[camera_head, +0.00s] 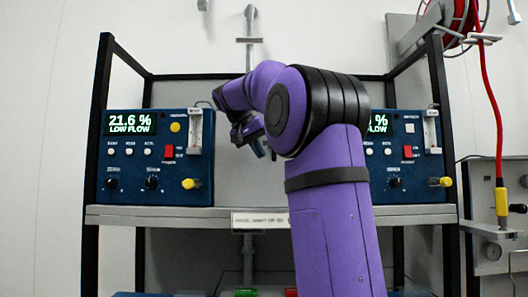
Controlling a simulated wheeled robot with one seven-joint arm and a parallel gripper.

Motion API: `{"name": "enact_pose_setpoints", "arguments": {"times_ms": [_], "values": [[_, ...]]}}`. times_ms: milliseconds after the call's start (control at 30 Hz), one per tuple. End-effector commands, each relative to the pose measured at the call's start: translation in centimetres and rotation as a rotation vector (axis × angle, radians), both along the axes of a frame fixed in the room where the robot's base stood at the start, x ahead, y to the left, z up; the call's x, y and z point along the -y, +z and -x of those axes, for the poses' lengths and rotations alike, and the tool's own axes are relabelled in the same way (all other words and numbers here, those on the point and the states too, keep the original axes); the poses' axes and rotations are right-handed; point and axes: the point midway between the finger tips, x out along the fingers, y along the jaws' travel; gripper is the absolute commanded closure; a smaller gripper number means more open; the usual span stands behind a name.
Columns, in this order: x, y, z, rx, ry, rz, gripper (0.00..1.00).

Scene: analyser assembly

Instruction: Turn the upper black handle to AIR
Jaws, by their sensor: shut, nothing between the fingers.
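My gripper (262,149) hangs at the end of the purple arm, in front of the shelf between the two blue analysers. It is shut, with nothing seen in it, and it touches nothing that I can tell. No label reading AIR can be made out. Black handle-like parts show at the right edge on a grey panel (483,209): an upper one (524,181), partly cut off by the frame, and a lower one (518,208). I cannot tell their settings. My gripper is far to the left of them.
The left blue analyser (140,170) reads 21.6 % LOW FLOW and has black knobs. My arm partly hides the right analyser (419,165). The grey shelf (170,215) has black posts. A red hose (489,90) hangs from a reel at the right.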

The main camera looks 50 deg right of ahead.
Motion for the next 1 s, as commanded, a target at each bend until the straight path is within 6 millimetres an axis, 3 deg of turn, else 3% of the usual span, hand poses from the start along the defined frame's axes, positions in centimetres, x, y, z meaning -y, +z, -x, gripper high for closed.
{"name": "enact_pose_setpoints", "arguments": {"times_ms": [233,667,1000], "values": [[1.0,0.0,1.1,-0.001,0.0,-0.001,1.0],[1.1,-0.1,1.1,-0.006,0.001,0.003,1.0],[2.4,-0.3,1.2,-0.052,0.0,0.042,1.0]]}}
